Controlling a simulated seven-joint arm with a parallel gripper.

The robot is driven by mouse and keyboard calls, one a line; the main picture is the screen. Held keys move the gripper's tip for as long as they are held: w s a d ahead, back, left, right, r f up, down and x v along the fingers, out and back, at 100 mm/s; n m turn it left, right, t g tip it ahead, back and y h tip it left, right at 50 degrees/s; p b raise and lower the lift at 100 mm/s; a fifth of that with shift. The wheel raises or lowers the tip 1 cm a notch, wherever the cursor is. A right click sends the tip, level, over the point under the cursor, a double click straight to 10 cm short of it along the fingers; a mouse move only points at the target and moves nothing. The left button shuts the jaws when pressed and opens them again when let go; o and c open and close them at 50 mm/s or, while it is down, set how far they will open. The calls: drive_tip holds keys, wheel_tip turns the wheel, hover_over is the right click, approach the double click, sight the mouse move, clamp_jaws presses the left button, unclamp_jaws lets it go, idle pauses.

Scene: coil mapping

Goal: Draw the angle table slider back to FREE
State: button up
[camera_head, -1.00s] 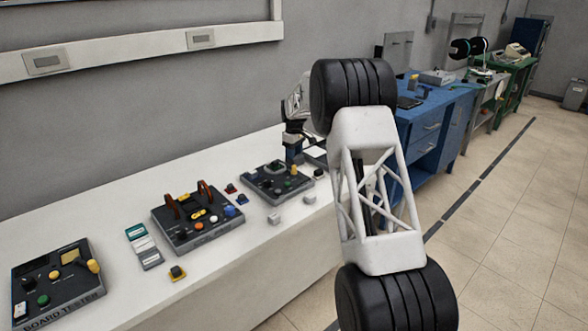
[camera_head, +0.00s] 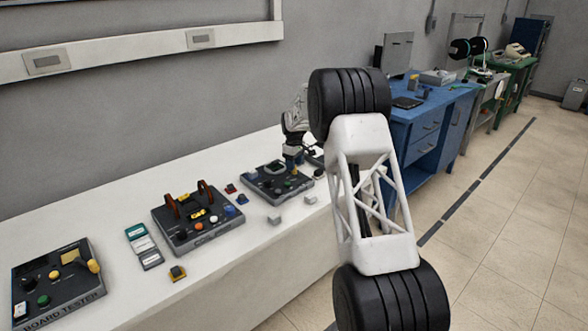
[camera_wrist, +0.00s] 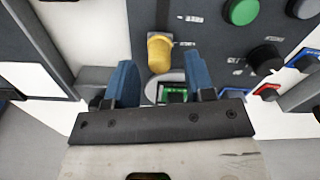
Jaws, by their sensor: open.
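A dark control panel (camera_head: 268,186) stands on the white bench; it fills much of the wrist view (camera_wrist: 215,45). A yellow capped handle (camera_wrist: 159,52) on it shows between and just beyond my gripper's blue fingers; it looks like the slider, but its label is too small to read. A pale round plate with a small green board (camera_wrist: 173,93) lies behind the handle, partly hidden by my gripper. My gripper (camera_wrist: 161,66) is open, with a finger on each side of the handle and no visible contact. In the head view my gripper (camera_head: 291,161) is low over the panel.
On the same panel are a green button (camera_wrist: 241,11) and a black knob (camera_wrist: 265,57). Small red and blue blocks (camera_wrist: 269,92) lie at the right. Another panel with brown handles (camera_head: 197,222) and a board tester (camera_head: 58,284) stand left along the bench.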

drive_tip(key=shift+f, duration=1.3)
drive_tip(key=shift+c, duration=0.3)
clamp_jaws()
